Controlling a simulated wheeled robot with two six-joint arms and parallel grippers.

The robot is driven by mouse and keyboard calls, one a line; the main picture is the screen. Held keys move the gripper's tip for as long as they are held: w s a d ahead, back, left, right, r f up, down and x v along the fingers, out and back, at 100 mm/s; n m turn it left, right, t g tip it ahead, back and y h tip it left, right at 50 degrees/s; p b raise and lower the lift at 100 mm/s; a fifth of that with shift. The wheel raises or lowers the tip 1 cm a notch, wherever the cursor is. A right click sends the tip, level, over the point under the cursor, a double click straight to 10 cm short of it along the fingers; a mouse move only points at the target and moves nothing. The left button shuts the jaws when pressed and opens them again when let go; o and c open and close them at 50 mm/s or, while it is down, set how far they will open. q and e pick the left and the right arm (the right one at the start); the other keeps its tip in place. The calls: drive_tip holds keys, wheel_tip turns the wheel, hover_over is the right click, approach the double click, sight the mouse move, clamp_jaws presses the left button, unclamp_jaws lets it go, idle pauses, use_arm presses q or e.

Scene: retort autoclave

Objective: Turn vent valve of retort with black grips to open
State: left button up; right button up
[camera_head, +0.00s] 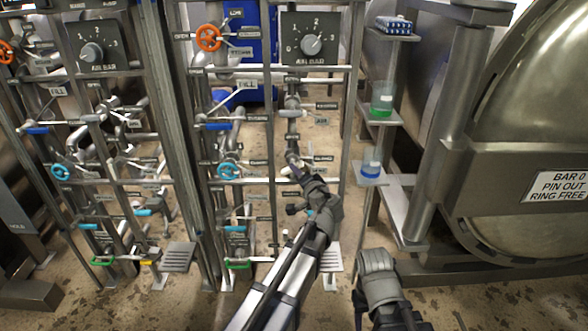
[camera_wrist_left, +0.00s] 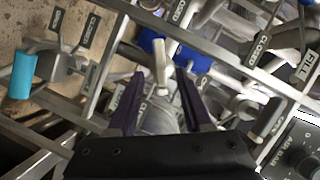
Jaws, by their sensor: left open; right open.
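My left gripper (camera_head: 296,170) is at the right-hand pipe rack, in front of its lower middle valves. In the left wrist view its two dark fingers (camera_wrist_left: 160,82) are open, and a pale lever handle (camera_wrist_left: 160,65) stands between them with gaps on both sides. I cannot read which valve this lever belongs to, and the fingers hide part of the valve body behind it. A small black grip (camera_head: 292,208) shows just left of my left wrist. My right gripper (camera_head: 374,262) is low in front of the floor, apart from the rack; its fingers are hard to make out.
The right rack carries an orange wheel (camera_head: 209,37), a blue wheel (camera_head: 229,171) and a dial (camera_head: 311,45). A similar rack with another dial (camera_head: 92,53) stands left. Shelves with a green-based bottle (camera_head: 382,100) and the retort door (camera_head: 530,110) are right.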

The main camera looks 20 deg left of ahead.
use_arm(q)
drive_tip(key=shift+v, duration=1.5)
drive_tip(key=w+a+m+t+h+b, duration=0.1)
drive_tip(key=w, duration=0.1)
drive_tip(key=w+a+f+m+t+h+b, duration=0.1)
drive_tip(key=w+a+t+b, duration=0.1)
drive_tip(key=w+a+m+t+h+b, duration=0.1)
drive_tip(key=w+h+b, duration=0.1)
drive_tip(key=shift+w+a+f+m+t, duration=0.15)
drive_tip(key=shift+a+f+m+t, duration=0.15)
drive_tip(key=shift+a, duration=0.05)
idle(0.9)
drive_tip(key=shift+c, duration=0.2)
clamp_jaws()
